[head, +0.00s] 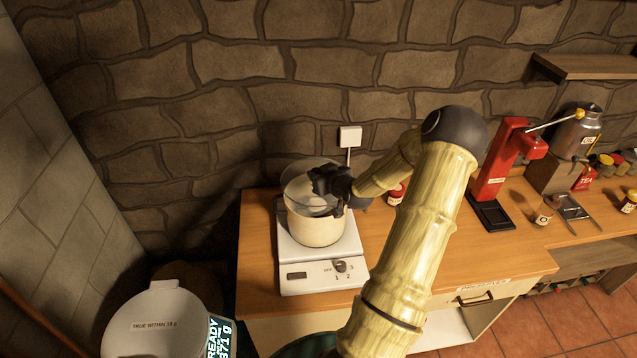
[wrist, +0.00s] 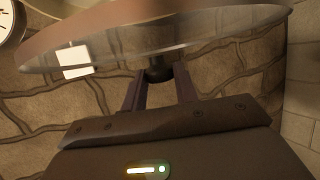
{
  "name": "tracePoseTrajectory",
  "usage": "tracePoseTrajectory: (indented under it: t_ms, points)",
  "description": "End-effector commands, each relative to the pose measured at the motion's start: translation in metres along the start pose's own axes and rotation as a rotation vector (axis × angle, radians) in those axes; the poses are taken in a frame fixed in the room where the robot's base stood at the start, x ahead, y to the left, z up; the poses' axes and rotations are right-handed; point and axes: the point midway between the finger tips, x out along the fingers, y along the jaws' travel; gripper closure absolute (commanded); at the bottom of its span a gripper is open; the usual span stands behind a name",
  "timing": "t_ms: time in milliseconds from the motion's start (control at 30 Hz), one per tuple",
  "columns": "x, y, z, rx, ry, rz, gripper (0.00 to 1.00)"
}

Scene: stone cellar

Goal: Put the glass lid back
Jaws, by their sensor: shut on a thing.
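The glass lid (head: 297,180) is a clear round disc just above the cream pot (head: 317,232), toward its back left. It seems to sit slightly off the pot's centre, and I cannot tell whether its rim touches the pot. My gripper (head: 330,186) comes from the right and is shut on the lid's dark knob. In the wrist view, the knob (wrist: 158,72) is between the two fingers of my gripper (wrist: 158,88), and the lid (wrist: 190,38) spans the top of the picture. The pot stands on a white hot plate (head: 322,276) with a dial.
The hot plate is on a wooden counter (head: 400,255) against the stone wall. A red-lidded jar (head: 397,193) is right of the pot, behind my arm. A red press (head: 500,165) stands farther right. A white scale-like container (head: 155,320) is at front left.

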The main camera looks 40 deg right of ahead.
Motion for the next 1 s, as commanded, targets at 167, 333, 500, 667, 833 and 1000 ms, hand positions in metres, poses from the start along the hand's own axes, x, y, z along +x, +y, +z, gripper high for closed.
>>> tracePoseTrajectory:
  t_ms: [167, 333, 500, 667, 833, 1000]
  points:
    - [0.007, -0.001, 0.017, 0.004, 0.0, -0.002, 1.0]
    - [0.014, -0.002, 0.031, 0.002, 0.001, -0.002, 1.0]
    - [0.015, -0.001, 0.034, -0.001, 0.002, -0.001, 1.0]
    - [0.015, -0.001, 0.035, -0.001, 0.001, -0.001, 1.0]
    - [0.017, -0.001, 0.039, -0.001, 0.001, -0.001, 1.0]
    - [0.018, -0.001, 0.042, -0.001, 0.001, -0.001, 1.0]
